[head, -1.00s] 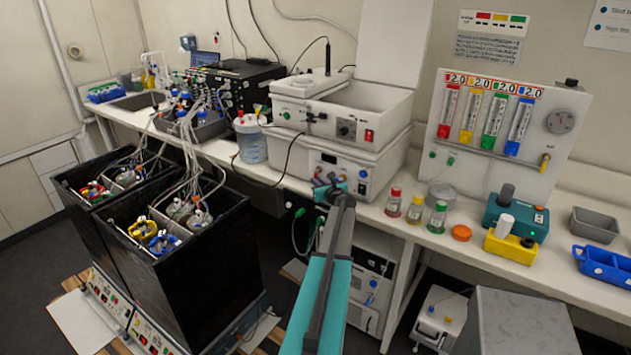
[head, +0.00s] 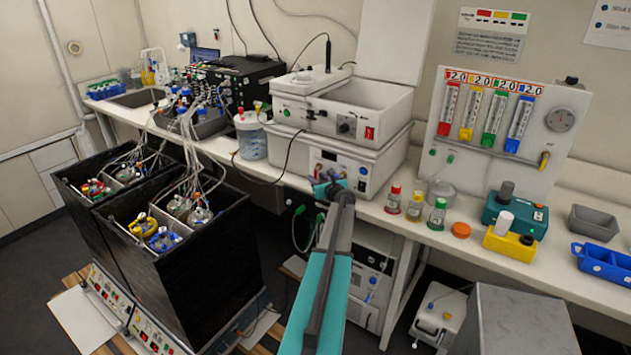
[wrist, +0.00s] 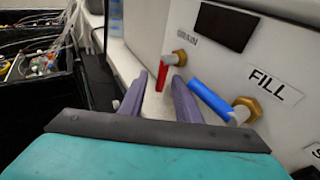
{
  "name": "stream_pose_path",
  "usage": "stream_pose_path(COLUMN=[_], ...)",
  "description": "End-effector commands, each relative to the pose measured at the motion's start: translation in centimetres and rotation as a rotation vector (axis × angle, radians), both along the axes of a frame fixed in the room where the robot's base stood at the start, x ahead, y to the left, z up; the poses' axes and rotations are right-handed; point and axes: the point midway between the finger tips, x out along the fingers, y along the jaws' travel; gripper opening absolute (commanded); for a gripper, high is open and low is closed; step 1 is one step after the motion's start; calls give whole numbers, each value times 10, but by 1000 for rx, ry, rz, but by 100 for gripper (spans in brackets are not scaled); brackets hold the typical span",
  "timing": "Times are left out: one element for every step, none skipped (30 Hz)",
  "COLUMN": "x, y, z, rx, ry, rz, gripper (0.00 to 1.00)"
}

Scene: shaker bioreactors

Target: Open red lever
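The red lever (wrist: 162,76) shows in the wrist view on a brass valve under a label that seems to read DRAIN, on the white front of a unit. It hangs down, tilted slightly. My gripper (wrist: 160,88) is open, its two purple fingers on either side of the lever in the picture; I cannot tell whether they touch it. A blue lever (wrist: 208,100) on a second brass valve, beside the FILL label, is close to the right finger. In the head view my gripper (head: 327,183) is at the white bath unit's front, and the red lever is not clear.
The white lower bath unit (head: 385,165) stands on the bench. Red, yellow and green capped bottles (head: 393,201) stand to its right. Black boxes (head: 195,275) with vessels and tubing stand to the left of my arm. A cable hangs near the unit's front.

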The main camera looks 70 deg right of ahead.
Motion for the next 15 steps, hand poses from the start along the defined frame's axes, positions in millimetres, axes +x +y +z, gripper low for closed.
stream_pose_path(x=[-2, -3, -4, -5, -7, -8, -10, -11, -13, -15, -17, -19, -21, -23, -26], y=[2, 3, 5, 6, 8, 10, 12, 14, 17, 19, 21, 24, 26, 28, 31], z=[0, 0, 1, 1, 2, 2, 3, 3, 4, 4, 5, 6, 6, 7, 8], rx=[0, 0, 0, -1, 0, -1, -1, -1, -1, -1, -1, -1, -1, -1, -1], ry=[0, 0, 0, -1, -1, -1, -1, -1, -1, 0, 0, 0, 1, 1, 1], rz=[-1, -1, -1, -1, -1, -1, -1, -1, 0, 0, 0, 0, -1, -1, -1], gripper=[30, 30, 30, 30, 30, 30, 30, 30, 30, 30, 30, 30, 30, 30, 30])
